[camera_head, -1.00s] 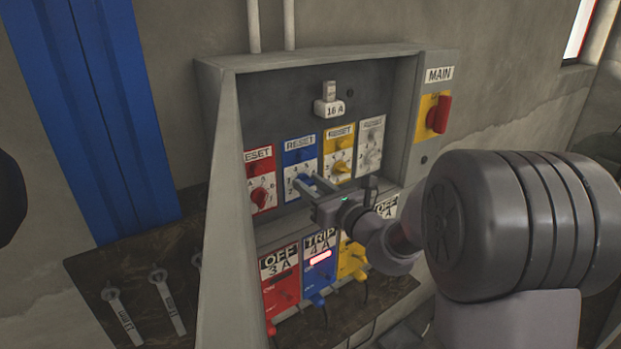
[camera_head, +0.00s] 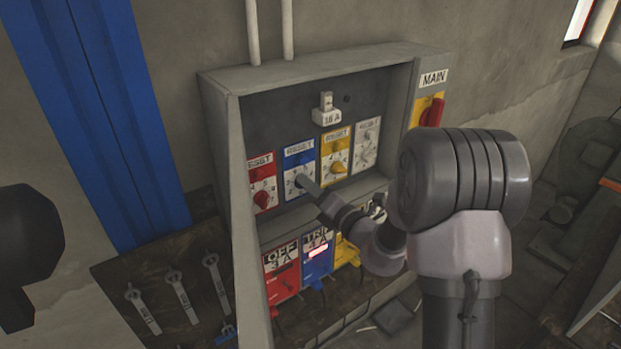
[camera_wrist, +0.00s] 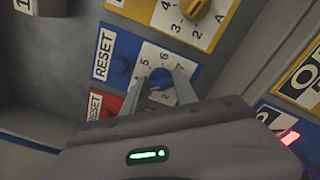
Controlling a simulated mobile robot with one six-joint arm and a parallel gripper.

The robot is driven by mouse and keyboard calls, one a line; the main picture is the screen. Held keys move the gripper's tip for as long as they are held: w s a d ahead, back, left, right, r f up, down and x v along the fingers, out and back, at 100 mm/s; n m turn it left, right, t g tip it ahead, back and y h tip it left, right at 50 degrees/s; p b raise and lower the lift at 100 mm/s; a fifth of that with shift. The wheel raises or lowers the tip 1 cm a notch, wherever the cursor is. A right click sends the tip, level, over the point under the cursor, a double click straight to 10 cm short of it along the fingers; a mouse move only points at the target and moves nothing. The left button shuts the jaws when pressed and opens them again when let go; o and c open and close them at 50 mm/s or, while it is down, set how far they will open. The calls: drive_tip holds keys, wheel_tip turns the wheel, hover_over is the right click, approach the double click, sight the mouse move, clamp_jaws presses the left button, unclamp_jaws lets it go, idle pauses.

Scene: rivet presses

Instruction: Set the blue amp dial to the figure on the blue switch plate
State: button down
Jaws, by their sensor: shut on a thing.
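The blue amp dial's plate (camera_head: 299,165), marked RESET, is in the cabinet's upper row between the red and yellow ones. My gripper (camera_head: 303,183) is shut on the blue amp dial, whose knob (camera_wrist: 160,90) shows between the fingertips in the wrist view. Figures such as 5 and 6 show around it; the fingers hide its pointer, so its setting cannot be read. The blue switch plate (camera_head: 317,262) in the lower row reads TRIP and 4 A, with a lit pinkish-red bar.
Red (camera_head: 263,198) and yellow (camera_head: 338,167) dials flank the blue one closely, with a white dial plate (camera_head: 367,145) farther right. The cabinet's side wall (camera_head: 236,190) stands left. The MAIN switch (camera_head: 431,111) is partly behind my arm. Wrenches (camera_head: 181,297) hang lower left.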

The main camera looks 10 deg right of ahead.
drive_tip(key=shift+m+p, duration=0.7)
drive_tip(key=shift+m, duration=0.4)
drive_tip(key=c, duration=1)
unclamp_jaws()
drive_tip(key=shift+o, duration=0.2)
drive_tip(key=b+v, duration=0.3)
drive_tip(key=v, duration=1.4)
drive_tip(key=shift+s+d+f, duration=0.1)
drive_tip(key=shift+s+d, duration=0.05)
